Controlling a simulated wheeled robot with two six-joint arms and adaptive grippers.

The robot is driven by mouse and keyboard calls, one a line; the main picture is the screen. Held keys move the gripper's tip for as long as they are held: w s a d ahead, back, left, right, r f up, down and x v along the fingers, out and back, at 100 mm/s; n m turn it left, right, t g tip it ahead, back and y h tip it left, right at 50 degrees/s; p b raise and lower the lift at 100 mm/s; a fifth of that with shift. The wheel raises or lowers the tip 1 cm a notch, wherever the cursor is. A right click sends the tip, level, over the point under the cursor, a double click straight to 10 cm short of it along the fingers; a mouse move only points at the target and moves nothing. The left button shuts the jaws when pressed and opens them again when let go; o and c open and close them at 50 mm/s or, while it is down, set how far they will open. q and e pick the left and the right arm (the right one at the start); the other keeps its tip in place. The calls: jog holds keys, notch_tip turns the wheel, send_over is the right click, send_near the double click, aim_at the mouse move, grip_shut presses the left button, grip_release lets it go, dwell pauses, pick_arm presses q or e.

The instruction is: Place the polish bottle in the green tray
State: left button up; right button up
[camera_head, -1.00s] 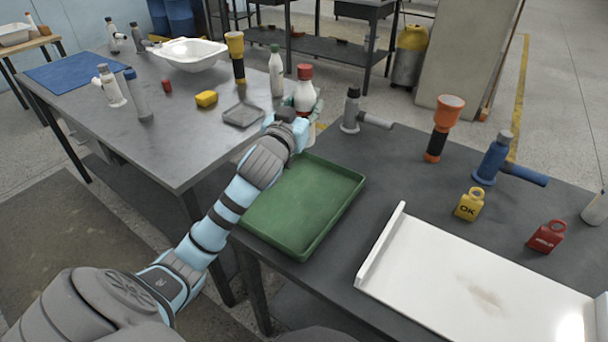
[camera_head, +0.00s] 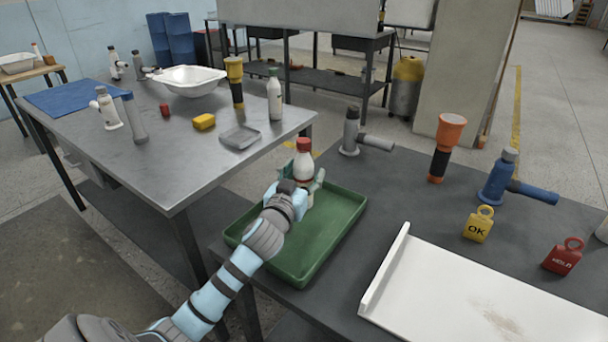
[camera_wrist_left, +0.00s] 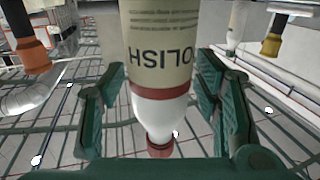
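The polish bottle (camera_head: 304,166) is white with a red cap and a pale label. In the left wrist view the bottle (camera_wrist_left: 160,65) fills the middle, with upside-down lettering and its red cap towards the bottom. The bottle stands about upright over the back part of the green tray (camera_head: 315,240). Its base is partly hidden by the gripper, so I cannot tell whether it touches the tray floor. My right gripper is out of view.
The tray sits on the dark table, left of a white board (camera_head: 450,300). Behind it are a grey tool (camera_head: 352,130), an orange flashlight (camera_head: 447,145) and a blue tool (camera_head: 500,178). A metal table (camera_head: 190,165) with several items stands left. The tray's front is empty.

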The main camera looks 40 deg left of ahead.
aim_at(300, 178)
pick_arm(q)
jog(key=p+v, duration=0.1)
jog(key=v, duration=0.6)
jog(key=shift+s+d+r, duration=0.15)
jog(key=shift+s+r, duration=0.05)
jog(key=shift+s, duration=0.1)
jog(key=shift+f, duration=0.1)
